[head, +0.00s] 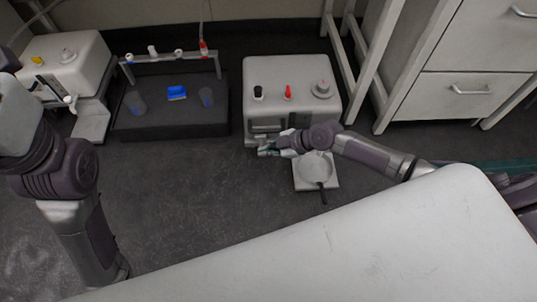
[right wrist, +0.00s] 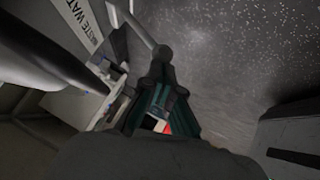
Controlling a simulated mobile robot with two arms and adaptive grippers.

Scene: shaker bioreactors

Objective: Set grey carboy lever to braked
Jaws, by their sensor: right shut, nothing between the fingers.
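A pale grey-white box-shaped unit (head: 292,76) stands on the dark floor at the back centre of the head view. Its top carries a black cap, a red cap and a grey round knob. My right gripper (head: 268,148) is at the lower front of this unit, shut and empty. In the right wrist view the shut right gripper (right wrist: 163,60) points upward in the picture, with a pale body labelled "WASTE WAT..." (right wrist: 85,30) to its left. I cannot clearly make out a brake lever; the gripper and arm cover part of the unit's front. My left gripper is out of view.
A low white pad (head: 328,184) with a dark handle lies just in front of the unit. A dark platform (head: 170,122) with a rail and small cups is to the left, with another white unit (head: 72,62) beyond. White drawers (head: 470,60) stand at the right.

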